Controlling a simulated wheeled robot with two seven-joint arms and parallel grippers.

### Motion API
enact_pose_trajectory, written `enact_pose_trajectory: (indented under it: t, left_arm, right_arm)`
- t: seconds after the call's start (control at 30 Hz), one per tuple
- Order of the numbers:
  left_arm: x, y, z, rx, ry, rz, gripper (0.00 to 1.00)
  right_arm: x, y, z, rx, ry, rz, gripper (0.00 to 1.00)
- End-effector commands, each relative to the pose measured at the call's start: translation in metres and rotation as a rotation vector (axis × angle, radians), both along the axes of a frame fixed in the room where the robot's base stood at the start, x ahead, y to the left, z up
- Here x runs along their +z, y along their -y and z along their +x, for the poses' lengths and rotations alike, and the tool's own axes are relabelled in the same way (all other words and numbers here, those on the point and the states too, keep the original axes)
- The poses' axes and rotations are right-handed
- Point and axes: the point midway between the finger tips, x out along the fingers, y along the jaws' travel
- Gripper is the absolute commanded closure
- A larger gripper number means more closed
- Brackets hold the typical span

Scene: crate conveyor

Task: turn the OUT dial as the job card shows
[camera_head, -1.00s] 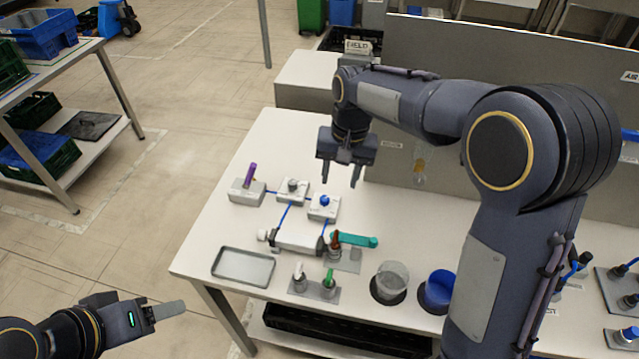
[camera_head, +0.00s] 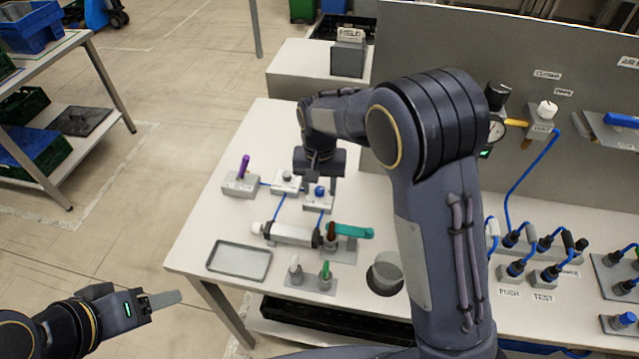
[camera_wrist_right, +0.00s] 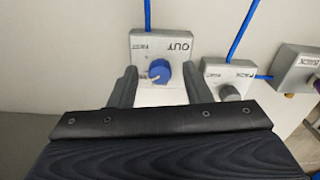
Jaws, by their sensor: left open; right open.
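The OUT dial (camera_head: 319,191) is a blue knob on a grey block on the white table; it also shows in the right wrist view (camera_wrist_right: 159,69), where the block is labelled OUT. A pale mark shows at the knob's lower left in that view. My right gripper (camera_head: 318,177) is above the dial, and in the right wrist view its open fingers (camera_wrist_right: 159,82) lie on either side of the knob, apart from it. My left gripper (camera_head: 165,300) is open and empty, off the table's front left edge. I cannot make out a job card.
A block with a grey knob (camera_wrist_right: 229,93) stands beside the OUT block. A block with a purple handle (camera_head: 244,167), a cylinder with a teal lever (camera_head: 350,231), blue tubes and an empty tray (camera_head: 240,262) are close by. A grey panel (camera_head: 440,60) stands behind.

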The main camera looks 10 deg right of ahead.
Motion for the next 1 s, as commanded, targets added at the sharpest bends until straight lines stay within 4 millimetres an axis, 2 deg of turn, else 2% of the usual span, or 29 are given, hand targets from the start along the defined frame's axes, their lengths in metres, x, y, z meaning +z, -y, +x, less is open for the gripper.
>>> enact_pose_trajectory:
  t: [0.13,0.4,0.47,0.77,1.0]
  left_arm:
    - [-0.0001,0.0000,0.0000,0.000,0.000,0.000,0.40]
    - [-0.0001,0.0000,0.0000,0.000,0.000,0.000,0.40]
    - [-0.0001,0.0000,0.0000,0.000,0.000,0.000,0.40]
    - [-0.0002,0.0000,0.0000,0.000,0.000,0.000,0.40]
    - [-0.0009,0.0000,0.0000,0.000,0.000,0.000,0.40]
  right_arm:
    - [0.0001,0.0000,0.0000,0.000,0.000,0.000,0.58]
    - [0.0004,0.0000,0.0001,0.000,0.000,0.000,0.94]
    - [0.0004,0.0000,0.0001,0.000,0.000,0.000,1.00]
    - [0.0007,0.0000,0.0002,0.042,0.001,0.002,1.00]
    - [0.0006,0.0002,0.0005,0.184,0.000,0.002,1.00]
